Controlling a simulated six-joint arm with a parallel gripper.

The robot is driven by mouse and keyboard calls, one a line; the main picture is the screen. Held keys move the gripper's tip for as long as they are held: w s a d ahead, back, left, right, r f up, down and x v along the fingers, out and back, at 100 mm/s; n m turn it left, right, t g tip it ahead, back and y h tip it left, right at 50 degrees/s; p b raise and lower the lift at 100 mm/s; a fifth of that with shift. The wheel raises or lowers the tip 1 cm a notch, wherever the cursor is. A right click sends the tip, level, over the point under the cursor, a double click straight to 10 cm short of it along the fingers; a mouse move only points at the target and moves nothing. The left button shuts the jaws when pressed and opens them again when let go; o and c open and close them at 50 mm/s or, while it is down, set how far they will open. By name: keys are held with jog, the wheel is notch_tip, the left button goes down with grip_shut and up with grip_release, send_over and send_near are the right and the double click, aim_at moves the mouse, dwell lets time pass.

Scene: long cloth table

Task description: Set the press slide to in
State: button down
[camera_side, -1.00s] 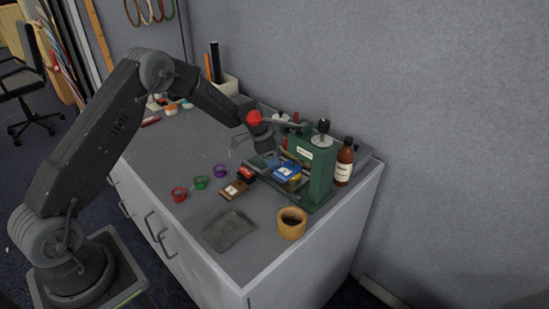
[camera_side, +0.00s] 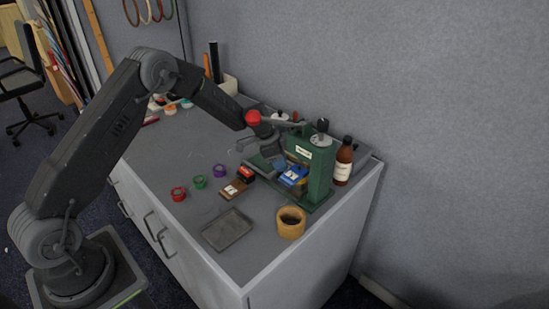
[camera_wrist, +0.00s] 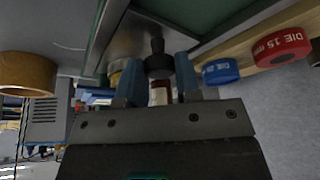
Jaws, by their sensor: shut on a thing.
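The green press (camera_side: 320,172) stands at the right end of the table, with a pale label on its front and a lever ending in a red ball (camera_side: 253,118). My gripper (camera_side: 281,165) is low at the press's left side. In the wrist view, the blue fingers of my gripper (camera_wrist: 159,68) are shut on a black knob (camera_wrist: 157,47) in front of a grey metal plate (camera_wrist: 128,38), apparently the press slide. My wrist partly hides the slide in the side view.
A grey tray (camera_side: 229,230), red ring (camera_side: 179,194), green ring (camera_side: 200,182) and purple ring (camera_side: 219,170) lie nearby. Red (camera_wrist: 281,47) and blue (camera_wrist: 220,71) dies sit on a wooden rail.

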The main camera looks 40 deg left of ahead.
jog(key=shift+d, duration=0.4)
jog(key=c, duration=0.8)
grip_release()
jog(key=shift+a+r, duration=0.1)
jog(key=v, duration=1.3)
jog(key=shift+s+r, duration=0.15)
jog(key=shift+r, duration=0.15)
